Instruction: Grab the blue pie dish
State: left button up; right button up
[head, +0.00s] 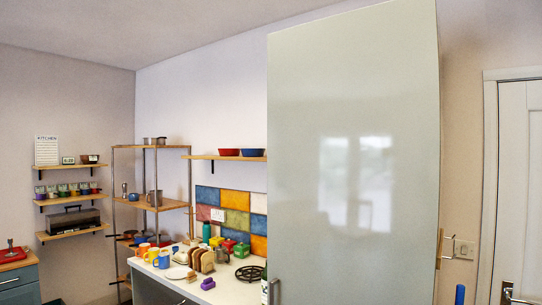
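A blue dish (252,153) sits on the wooden wall shelf above the counter, at the shelf's right end, close to the edge of the tall cabinet. A red dish (229,153) stands just left of it on the same shelf. A smaller blue item (140,239) sits on the metal rack at the left; I cannot tell whether it is a dish. Neither of my grippers is in view.
A tall pale glossy cabinet or fridge (350,160) fills the middle and hides the counter's right side. The white counter (225,290) holds mugs, toast in a rack and several small coloured items. The wall shelf (205,157) is bare at its left. A white door (520,190) stands at right.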

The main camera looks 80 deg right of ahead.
aim_at(246, 152)
jog(key=l+z, duration=0.1)
jog(key=z, duration=0.3)
jog(key=i+l+z, duration=0.1)
jog(key=z, duration=0.35)
jog(key=i+z, duration=0.15)
jog(key=z, duration=0.25)
jog(key=i+z, duration=0.1)
jog(key=z, duration=0.35)
jog(key=i+z, duration=0.35)
jog(key=i+j+z, duration=0.15)
jog(key=i+z, duration=0.25)
jog(key=i+j+z, duration=0.15)
jog(key=z, duration=0.2)
jog(key=i+j, duration=0.55)
